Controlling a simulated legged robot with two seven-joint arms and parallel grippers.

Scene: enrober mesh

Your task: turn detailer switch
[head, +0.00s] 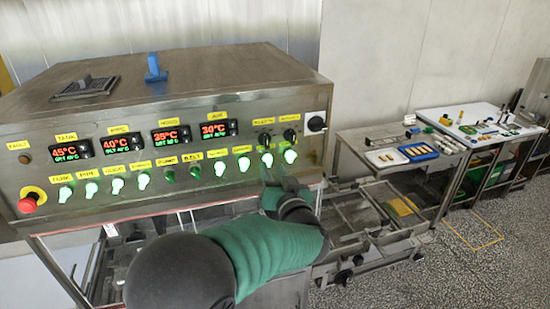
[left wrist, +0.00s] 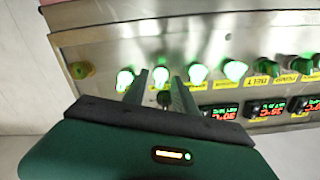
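The steel control panel (head: 150,165) carries a lower row of switches, most glowing white-green, under yellow labels. I cannot read which label says detailer. My left gripper (head: 272,178) is at the panel's right end, just below the lit switch (head: 267,159) second from the right. In the left wrist view, my left gripper (left wrist: 160,82) has its fingers apart. A lit switch (left wrist: 160,74) shows in the gap near the fingertips, and a dark knob (left wrist: 163,98) also shows between the fingers. I cannot tell whether they touch anything. My right gripper is not in view.
Another lit switch (head: 290,156) is close on the right, with dark knobs (head: 264,139) above. A red emergency button (head: 28,203) is at the far left. Temperature displays (head: 122,143) line the panel. Steel conveyor rails (head: 365,215) and a table with trays (head: 400,153) stand right.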

